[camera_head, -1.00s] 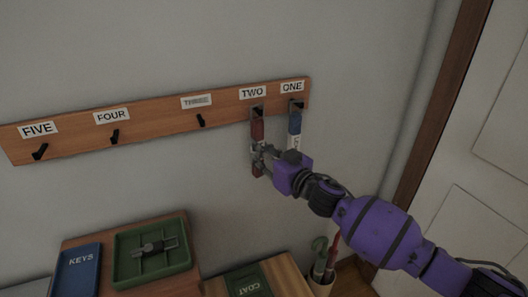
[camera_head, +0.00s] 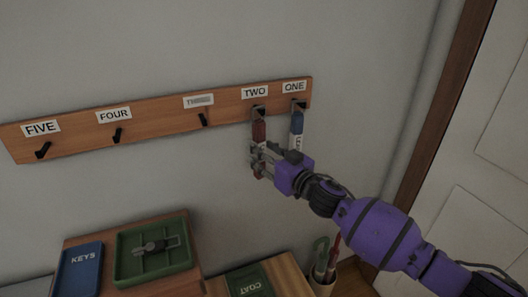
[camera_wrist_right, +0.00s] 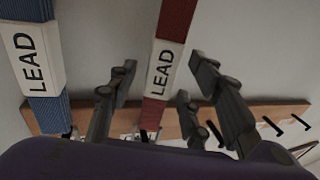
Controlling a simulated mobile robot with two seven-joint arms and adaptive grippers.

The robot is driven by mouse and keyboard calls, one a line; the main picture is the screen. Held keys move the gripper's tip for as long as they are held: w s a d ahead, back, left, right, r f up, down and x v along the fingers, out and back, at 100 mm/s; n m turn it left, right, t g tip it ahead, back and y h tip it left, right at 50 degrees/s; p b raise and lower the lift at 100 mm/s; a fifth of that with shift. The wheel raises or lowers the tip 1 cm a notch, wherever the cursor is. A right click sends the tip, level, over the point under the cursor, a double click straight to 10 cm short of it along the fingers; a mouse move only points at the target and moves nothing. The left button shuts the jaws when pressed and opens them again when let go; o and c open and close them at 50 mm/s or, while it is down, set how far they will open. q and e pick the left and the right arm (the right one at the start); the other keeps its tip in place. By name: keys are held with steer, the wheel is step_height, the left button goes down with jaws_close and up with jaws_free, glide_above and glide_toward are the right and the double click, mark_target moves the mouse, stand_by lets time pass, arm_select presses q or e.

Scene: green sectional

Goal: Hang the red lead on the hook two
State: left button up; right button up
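The red lead (camera_head: 259,132) hangs from hook two (camera_head: 258,109), under the TWO label, with its top end at the hook. My right gripper (camera_head: 259,157) is around the lower part of the lead. In the right wrist view, the red lead (camera_wrist_right: 172,25) with its white LEAD label runs between the spread fingers of my right gripper (camera_wrist_right: 165,90), with gaps on both sides. How the lead's top sits on the hook is too small to tell. My left gripper is out of view.
A blue lead (camera_head: 297,122) hangs on hook one, close to the right of my gripper. Hooks three (camera_head: 203,120), four (camera_head: 116,135) and five (camera_head: 43,150) are bare. Below stand a green tray (camera_head: 124,270) holding a grey item, a blue KEYS tray (camera_head: 80,262) and an umbrella pot (camera_head: 321,285).

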steer(key=s+d+n, duration=0.2)
steer(key=s+d, duration=0.6)
steer(key=s, duration=0.1)
steer(key=s+d+f+m+h, duration=0.1)
steer(key=s+d+f+h, duration=0.1)
steer(key=s+f, duration=0.45)
steer(key=s+d+f+m+g+h, duration=0.1)
steer(key=s+d+f+h, duration=0.15)
steer(key=f, duration=0.65)
steer(key=s+d+f+m+h, duration=0.2)
steer(key=s+f, duration=0.3)
steer(key=f, duration=0.2)
steer(key=s+d+f+m+g+h, duration=0.2)
steer(key=s+f, duration=0.5)
steer(key=s, duration=0.5)
steer(key=s+d+f+m+g+h, duration=0.2)
steer(key=s+f, duration=0.6)
steer(key=s, duration=0.5)
steer(key=shift+s+d+f+m+g, duration=0.2)
steer(key=shift+d+f+m+g, duration=0.1)
steer(key=shift+d+m+g, duration=0.25)
